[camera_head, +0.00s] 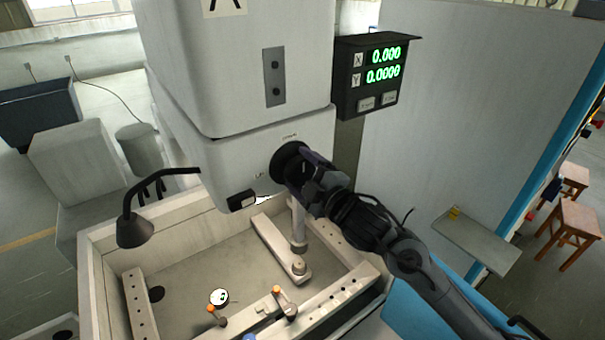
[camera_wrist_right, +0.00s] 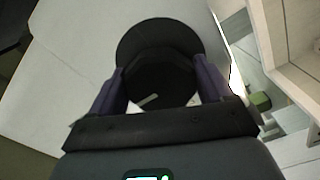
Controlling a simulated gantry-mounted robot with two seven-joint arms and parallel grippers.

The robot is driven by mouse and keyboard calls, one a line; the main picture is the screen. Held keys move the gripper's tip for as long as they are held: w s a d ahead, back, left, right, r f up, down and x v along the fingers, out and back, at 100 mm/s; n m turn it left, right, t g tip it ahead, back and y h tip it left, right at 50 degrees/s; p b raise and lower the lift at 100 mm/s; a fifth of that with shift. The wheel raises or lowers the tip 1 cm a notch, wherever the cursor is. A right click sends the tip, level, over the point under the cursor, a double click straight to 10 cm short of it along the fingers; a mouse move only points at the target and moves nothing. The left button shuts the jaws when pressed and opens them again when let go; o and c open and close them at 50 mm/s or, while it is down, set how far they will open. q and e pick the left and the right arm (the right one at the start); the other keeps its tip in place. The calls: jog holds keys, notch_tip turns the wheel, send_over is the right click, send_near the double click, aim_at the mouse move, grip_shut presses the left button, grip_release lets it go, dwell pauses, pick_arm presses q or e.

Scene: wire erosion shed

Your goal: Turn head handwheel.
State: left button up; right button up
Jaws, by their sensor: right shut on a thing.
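The head handwheel is a round black wheel (camera_head: 290,157) on the front of the pale machine head (camera_head: 235,155). In the right wrist view it is a dark disc with a thick hub (camera_wrist_right: 160,55) and a light mark on the hub's face. My right gripper (camera_head: 300,172) reaches it from the lower right. Its two purple-sided fingers (camera_wrist_right: 160,88) stand on either side of the hub and are shut on it. The gripper and wrist hide part of the wheel in the head view. My left gripper is not in view.
Below is an open work tank (camera_head: 100,285) with clamps and a dial gauge (camera_head: 219,297). A black lamp (camera_head: 134,231) stands at the left. A small shelf (camera_head: 476,243) is at the right.

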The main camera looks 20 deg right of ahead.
dwell(0.3)
jog(key=o, duration=1)
jog(key=shift+c, duration=0.2)
jog(key=shift+s+d+f, duration=0.1)
jog(key=shift+s+d, duration=0.05)
jog(key=shift+s, duration=0.35)
jog(key=b+v, duration=0.2)
jog(key=v, duration=0.7)
jog(key=shift+s, duration=0.4)
jog(key=shift+d, duration=0.1)
